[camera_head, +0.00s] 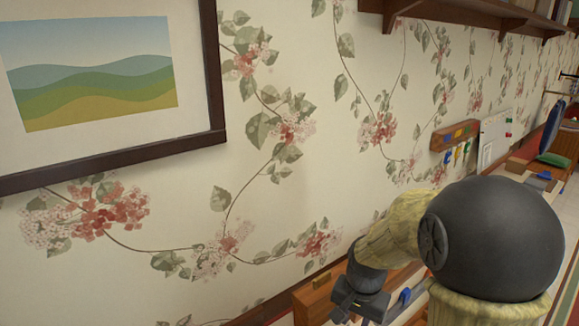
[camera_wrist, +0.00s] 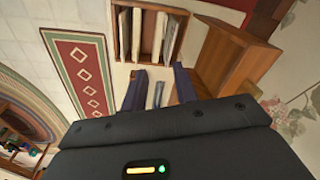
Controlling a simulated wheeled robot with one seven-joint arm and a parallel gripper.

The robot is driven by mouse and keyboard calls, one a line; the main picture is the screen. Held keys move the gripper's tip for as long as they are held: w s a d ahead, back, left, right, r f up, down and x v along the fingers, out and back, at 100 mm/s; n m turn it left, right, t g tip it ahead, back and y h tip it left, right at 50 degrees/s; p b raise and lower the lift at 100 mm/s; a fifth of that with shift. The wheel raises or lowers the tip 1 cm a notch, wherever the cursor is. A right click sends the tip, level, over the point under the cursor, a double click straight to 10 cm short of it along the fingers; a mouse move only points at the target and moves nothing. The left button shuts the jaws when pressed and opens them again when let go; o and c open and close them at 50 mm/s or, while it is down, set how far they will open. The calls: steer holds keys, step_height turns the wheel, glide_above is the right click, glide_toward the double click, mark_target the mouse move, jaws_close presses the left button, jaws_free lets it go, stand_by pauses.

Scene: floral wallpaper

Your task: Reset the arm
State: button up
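My arm reaches across the lower right of the head view, bent along the wallpapered wall. My gripper (camera_head: 360,302) shows low in the head view, partly cut off by the bottom edge, in front of wooden furniture. In the wrist view, the two dark fingers of my gripper (camera_wrist: 160,88) stand apart with nothing held between them. Beyond the fingers are the floor and a small wooden shelf unit.
The wall carries a framed landscape picture (camera_head: 92,72), a wooden shelf (camera_head: 480,15) and a rack with hanging keys (camera_head: 455,137). In the wrist view, a wooden shelf unit with books (camera_wrist: 150,32), a wooden box (camera_wrist: 235,58) and a red patterned rug (camera_wrist: 80,70) show.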

steer(key=s+n+t, duration=0.1)
steer(key=s+n, duration=0.5)
steer(key=s, duration=0.3)
steer(key=shift+r+t, duration=0.3)
steer(key=shift+r, duration=0.05)
steer(key=shift+d, duration=0.15)
